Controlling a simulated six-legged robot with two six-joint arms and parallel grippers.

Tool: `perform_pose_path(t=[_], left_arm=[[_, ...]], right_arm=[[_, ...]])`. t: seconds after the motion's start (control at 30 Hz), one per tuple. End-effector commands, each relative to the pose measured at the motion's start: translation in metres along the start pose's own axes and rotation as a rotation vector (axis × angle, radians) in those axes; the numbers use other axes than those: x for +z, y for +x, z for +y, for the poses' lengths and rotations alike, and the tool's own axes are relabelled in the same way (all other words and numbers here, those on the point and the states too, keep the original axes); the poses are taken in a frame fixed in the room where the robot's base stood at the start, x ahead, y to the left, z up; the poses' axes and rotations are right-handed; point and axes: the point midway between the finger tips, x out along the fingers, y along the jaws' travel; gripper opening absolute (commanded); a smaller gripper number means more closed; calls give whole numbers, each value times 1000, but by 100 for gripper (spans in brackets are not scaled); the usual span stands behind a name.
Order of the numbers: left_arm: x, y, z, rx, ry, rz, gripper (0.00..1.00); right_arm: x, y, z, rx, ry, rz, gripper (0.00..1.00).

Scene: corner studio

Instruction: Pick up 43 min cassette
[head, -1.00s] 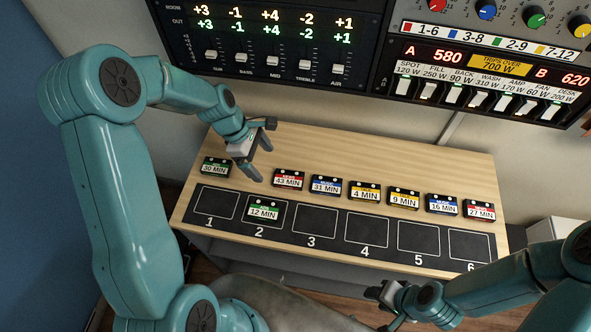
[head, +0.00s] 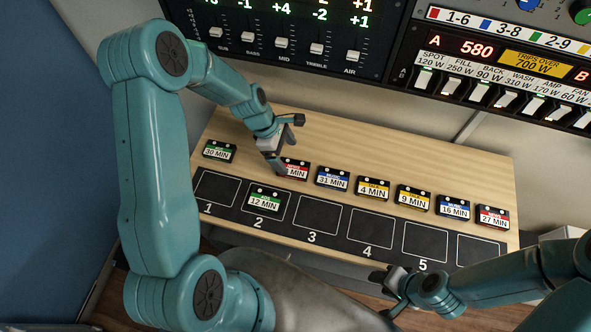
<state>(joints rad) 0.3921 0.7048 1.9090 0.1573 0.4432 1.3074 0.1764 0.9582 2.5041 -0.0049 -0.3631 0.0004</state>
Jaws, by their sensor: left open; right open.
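The 43 min cassette (head: 299,170) is black with a red band and a white label. It lies on the wooden table, and my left gripper hides its left part, so only "MIN" reads clearly. My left gripper (head: 283,152) is open and empty, with its lower finger at the left end of this cassette. Whether the finger touches it I cannot tell. My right gripper (head: 388,284) is open and empty at the table's front edge, at lower right.
The 30 min cassette (head: 219,152) lies to the left, the 31 min cassette (head: 332,179) close to the right, with several more beyond. The 12 min cassette (head: 265,200) lies in slot 2 of the black slot strip (head: 288,219). Mixer and power panels (head: 480,80) stand behind.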

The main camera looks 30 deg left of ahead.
Motion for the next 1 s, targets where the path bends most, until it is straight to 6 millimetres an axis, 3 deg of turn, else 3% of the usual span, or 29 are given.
perform_pose_path(t=[0.23,0.5,0.97,1.0], left_arm=[[-1,19,1,0,-1,0,92],[-2,62,1,0,0,0,92],[-1,62,1,1,-1,0,92],[0,61,1,1,-1,0,78]], right_arm=[[0,13,5,0,-1,0,43],[-1,43,16,0,0,0,43],[-1,41,15,0,-1,0,43],[-1,41,15,0,-1,0,43]])
